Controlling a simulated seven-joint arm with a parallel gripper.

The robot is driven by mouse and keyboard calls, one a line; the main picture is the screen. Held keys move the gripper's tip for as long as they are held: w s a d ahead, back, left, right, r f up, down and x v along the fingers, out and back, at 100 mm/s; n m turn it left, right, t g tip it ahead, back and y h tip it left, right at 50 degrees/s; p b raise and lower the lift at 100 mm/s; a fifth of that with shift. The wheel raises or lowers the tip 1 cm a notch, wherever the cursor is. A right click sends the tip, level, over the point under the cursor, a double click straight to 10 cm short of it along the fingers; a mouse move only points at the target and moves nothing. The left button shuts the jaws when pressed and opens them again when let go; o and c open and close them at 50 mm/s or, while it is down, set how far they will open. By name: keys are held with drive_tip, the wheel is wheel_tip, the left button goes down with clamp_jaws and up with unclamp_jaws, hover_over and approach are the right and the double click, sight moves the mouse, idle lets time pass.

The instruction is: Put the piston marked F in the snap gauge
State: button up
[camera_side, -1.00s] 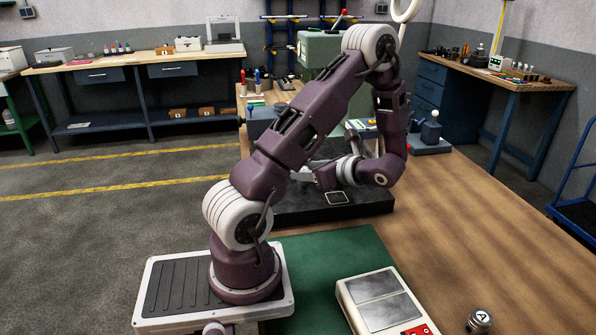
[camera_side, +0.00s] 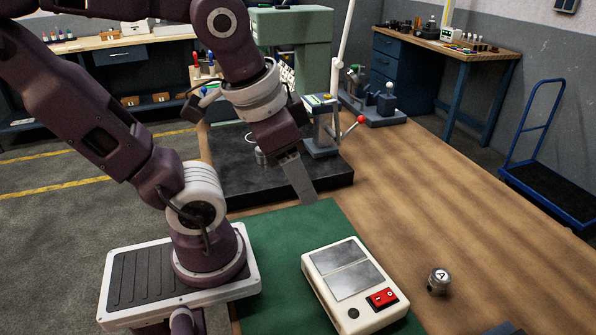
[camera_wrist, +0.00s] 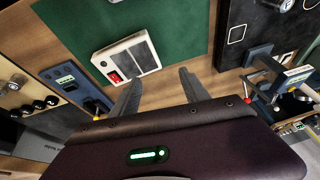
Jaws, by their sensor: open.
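My gripper (camera_side: 300,180) is open and empty, in the air near the black plate's front edge in the side view. Its two fingers spread apart in the wrist view (camera_wrist: 160,88). A metal piston marked A (camera_side: 438,281) stands on the wooden bench, right of the white box. Another metal piston (camera_side: 262,156) is on the black plate, partly behind my gripper; no mark on it is readable. It seems to show at the wrist view's top edge (camera_wrist: 279,4). I see no letter F.
A white box with grey plates and a red switch (camera_side: 384,298) sits on the green mat (camera_side: 280,275). The black plate (camera_side: 225,185) lies behind the mat. A red-knobbed lever (camera_side: 361,119) sticks out beside the gauge-like device.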

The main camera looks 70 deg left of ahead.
drive_tip(key=shift+o, duration=0.5)
drive_tip(key=shift+s+d+r+n+t+h, duration=0.15)
drive_tip(key=shift+d+r+t+h, duration=0.15)
drive_tip(key=shift+d, duration=0.2)
drive_tip(key=shift+s+d+r+n+t+h, duration=0.1)
drive_tip(key=shift+d+r+n+t+h, duration=0.15)
drive_tip(key=shift+d, duration=0.2)
